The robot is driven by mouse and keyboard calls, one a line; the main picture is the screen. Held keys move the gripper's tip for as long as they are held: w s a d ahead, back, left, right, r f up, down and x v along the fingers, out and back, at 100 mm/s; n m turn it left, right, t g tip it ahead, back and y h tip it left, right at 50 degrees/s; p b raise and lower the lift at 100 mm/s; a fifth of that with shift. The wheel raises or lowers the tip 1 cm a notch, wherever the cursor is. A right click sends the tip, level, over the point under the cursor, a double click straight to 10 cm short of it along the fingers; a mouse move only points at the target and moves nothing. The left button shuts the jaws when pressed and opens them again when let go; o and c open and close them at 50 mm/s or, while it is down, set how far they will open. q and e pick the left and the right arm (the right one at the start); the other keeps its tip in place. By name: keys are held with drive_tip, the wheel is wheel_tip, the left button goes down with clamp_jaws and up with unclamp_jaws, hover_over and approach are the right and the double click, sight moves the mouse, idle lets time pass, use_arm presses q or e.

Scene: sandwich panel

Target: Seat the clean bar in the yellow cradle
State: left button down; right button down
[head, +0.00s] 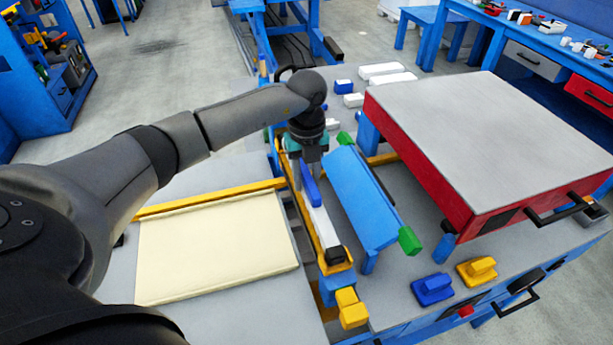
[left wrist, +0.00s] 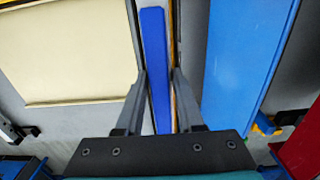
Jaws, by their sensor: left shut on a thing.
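The clean bar (head: 322,226) is long and narrow, with a white body, a blue strip along its top and a dark end block. It lies lengthwise along the yellow cradle (head: 309,228), which shows beside it and at its near end. I cannot tell whether the bar rests fully in the cradle or is slightly above it. My left gripper (head: 306,170) points down at the bar's far part and is shut on it. In the left wrist view the blue strip (left wrist: 155,50) runs between the fingers (left wrist: 158,80). My right gripper is not in view.
A cream panel (head: 215,245) lies left of the cradle, with a yellow rail behind. A blue sloped plate (head: 360,200) with green ends stands close on the right. A red box with a grey top (head: 490,140) stands further right. Blue (head: 433,289) and yellow (head: 477,271) blocks lie in front.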

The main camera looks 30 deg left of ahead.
use_arm(q)
drive_tip(key=shift+f, duration=0.15)
drive_tip(key=shift+c, duration=2.2)
unclamp_jaws()
